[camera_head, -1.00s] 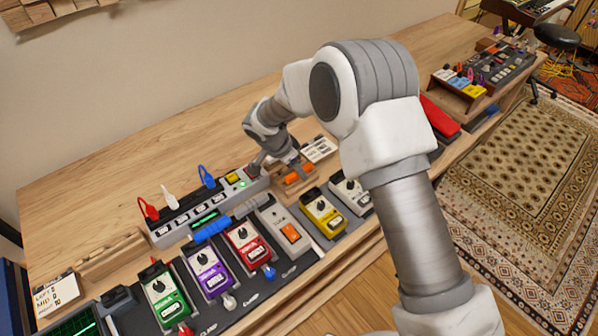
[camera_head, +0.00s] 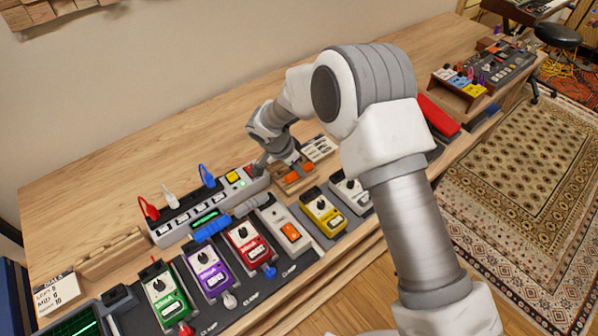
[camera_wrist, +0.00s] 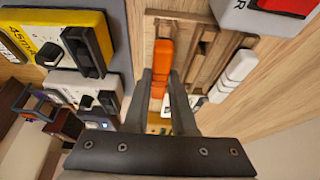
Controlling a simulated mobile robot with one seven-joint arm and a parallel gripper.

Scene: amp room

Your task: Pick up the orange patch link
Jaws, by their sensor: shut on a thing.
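The orange patch link (camera_wrist: 161,62) is a small orange bar. In the wrist view it stands between the two dark fingers of my gripper (camera_wrist: 161,78), over a slotted wooden holder (camera_wrist: 203,54). My gripper is shut on it. In the head view the orange link (camera_head: 298,174) shows just under my gripper (camera_head: 292,163), at the wooden holder (camera_head: 291,187). The fingers hide part of it. I cannot tell whether it is clear of its slot.
A row of coloured pedals runs along the front, including a yellow pedal (camera_head: 323,211) and a grey pedal with an orange part (camera_head: 284,228). A grey power strip (camera_head: 210,207) with coloured plugs lies left of my gripper. The bench behind is clear.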

